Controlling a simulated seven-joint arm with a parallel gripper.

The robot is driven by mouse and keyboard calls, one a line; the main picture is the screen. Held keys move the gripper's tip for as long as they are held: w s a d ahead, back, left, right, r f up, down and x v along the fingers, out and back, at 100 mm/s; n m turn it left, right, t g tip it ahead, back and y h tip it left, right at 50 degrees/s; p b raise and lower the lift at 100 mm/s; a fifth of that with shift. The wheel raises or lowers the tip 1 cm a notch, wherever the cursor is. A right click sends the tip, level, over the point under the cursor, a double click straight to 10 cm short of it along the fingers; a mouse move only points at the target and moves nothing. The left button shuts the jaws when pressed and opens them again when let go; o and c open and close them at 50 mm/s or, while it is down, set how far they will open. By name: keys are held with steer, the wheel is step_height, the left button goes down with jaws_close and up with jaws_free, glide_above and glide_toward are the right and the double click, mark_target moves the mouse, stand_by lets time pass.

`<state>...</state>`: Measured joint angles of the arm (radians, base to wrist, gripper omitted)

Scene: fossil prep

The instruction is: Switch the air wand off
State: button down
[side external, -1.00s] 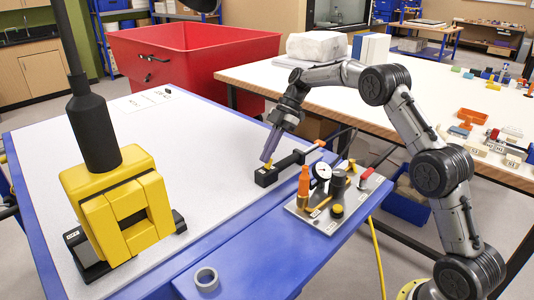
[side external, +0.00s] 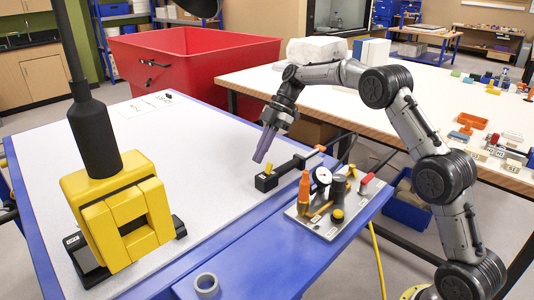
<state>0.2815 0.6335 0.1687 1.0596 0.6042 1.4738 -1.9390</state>
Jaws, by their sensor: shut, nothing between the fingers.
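The air wand (side external: 291,166) lies on the white tabletop near its right edge, as a black bar with an orange band at its far end. At its near end is a black block (side external: 266,183) with a small yellow lever (side external: 269,168) on top. The lever sticks up; I cannot tell its on or off position. My gripper (side external: 258,160) points down just left of and above the lever. Its purple-grey fingers are shut and empty. A small gap seems to separate the fingertips from the lever.
A metal plate (side external: 325,228) with a gauge, an orange bottle and several knobs stands right of the wand. A large yellow block device (side external: 125,210) stands at the left. A tape roll (side external: 207,284) lies at the front. The white tabletop (side external: 190,150) between is clear.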

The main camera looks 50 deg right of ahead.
steer(key=v, duration=0.9)
steer(key=shift+d+r, duration=0.15)
steer(key=shift+d, duration=0.25)
steer(key=shift+s+a, duration=0.1)
steer(key=s+a+r+n+t+h, duration=0.1)
steer(key=s+a+r, duration=0.3)
steer(key=r, duration=0.2)
steer(key=s+a+r, duration=0.4)
steer(key=r, duration=0.3)
steer(key=s+a+r+m+t+h, duration=0.1)
steer(key=s+a, duration=0.1)
steer(key=s, duration=0.4)
steer(key=s+a+r+m+h, duration=0.1)
steer(key=s+a+m, duration=0.1)
steer(key=s, duration=0.4)
steer(key=s+f+m+t+h, duration=0.2)
steer(key=s+f+m, duration=0.35)
steer(key=s, duration=0.65)
steer(key=s+d+f+m+h, duration=0.1)
steer(key=s+d+f+m, duration=0.1)
steer(key=f+m, duration=0.3)
steer(key=s+d+f+m+t+h, duration=0.1)
steer(key=s+f+m, duration=0.1)
steer(key=f+m, duration=0.3)
steer(key=shift+s+d+f, duration=0.25)
steer(key=shift+d+f, duration=0.1)
steer(key=shift+f, duration=0.7)
